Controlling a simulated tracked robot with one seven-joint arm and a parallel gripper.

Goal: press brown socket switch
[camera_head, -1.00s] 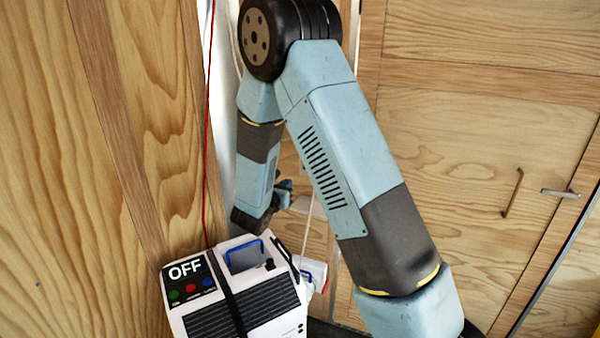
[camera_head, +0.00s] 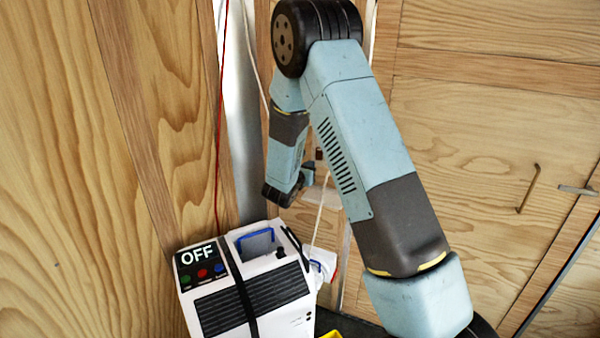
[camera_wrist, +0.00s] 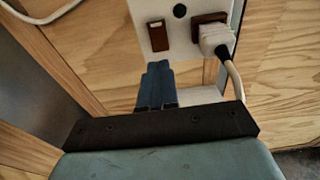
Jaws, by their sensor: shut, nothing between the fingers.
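A white socket panel (camera_wrist: 148,14) is at the top of the wrist view. On it is an upright brown switch (camera_wrist: 158,37), with a brown socket (camera_wrist: 209,18) to its right. A white plug (camera_wrist: 217,40) sits in that socket. My gripper (camera_wrist: 157,66) is shut and empty, its blue-grey fingers pointing toward the panel. The fingertips appear just below the switch; I cannot tell whether they touch the panel. In the head view my gripper (camera_head: 308,172) is partly hidden behind my arm, and a small brown patch (camera_head: 319,154) shows above it.
A white machine (camera_head: 252,275) with an "OFF" display (camera_head: 197,256) and a blue handle stands just below my wrist. A white cable (camera_wrist: 236,80) hangs from the plug. Wooden walls close in on the left, and a cabinet handle (camera_head: 528,188) is at right.

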